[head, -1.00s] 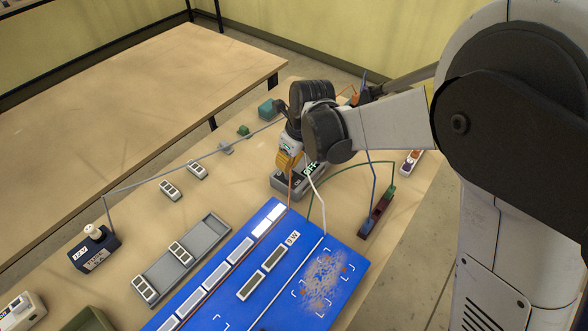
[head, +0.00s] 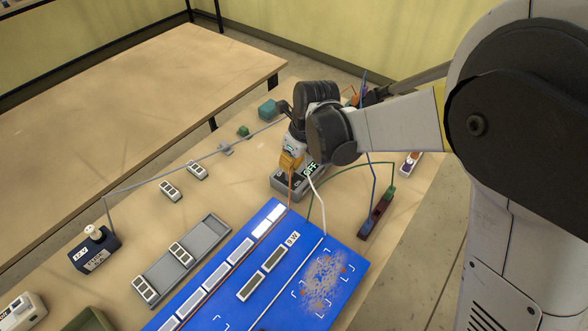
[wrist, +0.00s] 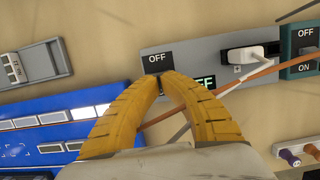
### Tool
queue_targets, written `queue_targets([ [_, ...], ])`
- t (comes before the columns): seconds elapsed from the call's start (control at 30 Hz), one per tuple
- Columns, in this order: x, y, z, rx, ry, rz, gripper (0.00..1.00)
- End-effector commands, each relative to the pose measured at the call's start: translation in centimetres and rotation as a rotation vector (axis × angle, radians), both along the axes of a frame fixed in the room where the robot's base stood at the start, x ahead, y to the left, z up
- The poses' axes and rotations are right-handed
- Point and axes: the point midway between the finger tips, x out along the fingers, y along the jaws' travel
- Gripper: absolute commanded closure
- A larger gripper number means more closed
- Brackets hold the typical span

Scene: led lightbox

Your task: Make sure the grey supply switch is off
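The grey supply switch (head: 285,190) is a grey box on the table past the far end of the blue board, partly hidden by my gripper. In the wrist view the grey box (wrist: 190,52) has a black OFF label at its left end. The rocker or lever is hidden by the fingers, and contact cannot be told.
A white plug (wrist: 245,53) sits on the grey box. A teal unit (wrist: 301,45) with OFF and ON labels is to its right. Orange, white, green and blue wires run close by. The blue board (head: 205,310) and a grey tray (head: 190,255) lie nearer.

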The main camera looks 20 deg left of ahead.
Motion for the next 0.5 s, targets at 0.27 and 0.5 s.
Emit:
queue_targets([
  [0.27, 0.0, 0.0, 3.4, 0.001, 0.000, 0.000, 1.00],
  [0.5, 0.0, 0.0, 6.0, 0.001, 0.000, 0.000, 1.00],
])
